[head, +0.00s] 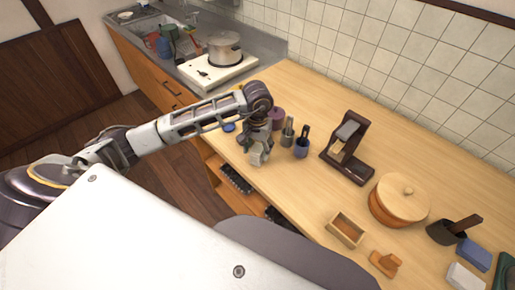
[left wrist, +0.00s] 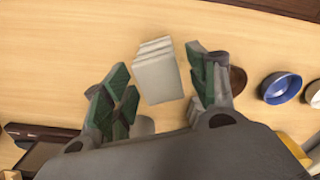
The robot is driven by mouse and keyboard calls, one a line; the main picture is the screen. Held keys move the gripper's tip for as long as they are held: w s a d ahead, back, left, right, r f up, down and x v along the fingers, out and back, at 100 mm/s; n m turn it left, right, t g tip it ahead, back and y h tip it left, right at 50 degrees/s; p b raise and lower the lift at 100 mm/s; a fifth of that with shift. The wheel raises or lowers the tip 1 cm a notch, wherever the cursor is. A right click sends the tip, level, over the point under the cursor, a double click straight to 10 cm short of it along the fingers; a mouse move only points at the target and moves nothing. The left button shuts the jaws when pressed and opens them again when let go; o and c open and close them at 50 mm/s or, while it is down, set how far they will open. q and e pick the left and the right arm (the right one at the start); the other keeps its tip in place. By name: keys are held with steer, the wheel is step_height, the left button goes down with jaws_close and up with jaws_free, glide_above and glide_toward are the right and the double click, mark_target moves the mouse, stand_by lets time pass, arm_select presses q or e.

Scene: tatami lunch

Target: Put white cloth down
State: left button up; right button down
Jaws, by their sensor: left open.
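A white folded cloth (left wrist: 158,74) shows in the left wrist view, stacked in layers, over the wooden counter. It sits between the green-padded fingers of my left gripper (left wrist: 158,92), with a gap visible on both sides. The gripper is open. In the head view my left gripper (head: 259,154) is low over the counter's front part, and the cloth is not clearly made out there. Whether the cloth rests fully on the counter is hard to tell. My right gripper is not in view.
The wooden counter (head: 300,105) holds a blue cup (head: 302,148), a dark stand (head: 346,148), a round lidded wooden tub (head: 399,200) and a small wooden box (head: 345,229). A pot (head: 224,48) stands on the stove at the back. A blue bowl (left wrist: 281,88) lies right of my fingers.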

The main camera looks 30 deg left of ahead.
mark_target(258, 148)
arm_select(q)
steer(key=shift+r, duration=0.85)
step_height(258, 148, up, 6)
steer(key=shift+r+b, duration=0.15)
steer(key=shift+b, duration=0.45)
steer(key=shift+r, duration=1.85)
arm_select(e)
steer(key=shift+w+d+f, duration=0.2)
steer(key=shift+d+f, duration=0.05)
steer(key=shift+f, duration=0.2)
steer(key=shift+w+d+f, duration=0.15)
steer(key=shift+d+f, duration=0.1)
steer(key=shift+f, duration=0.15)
arm_select(q)
steer(key=shift+f, duration=0.1)
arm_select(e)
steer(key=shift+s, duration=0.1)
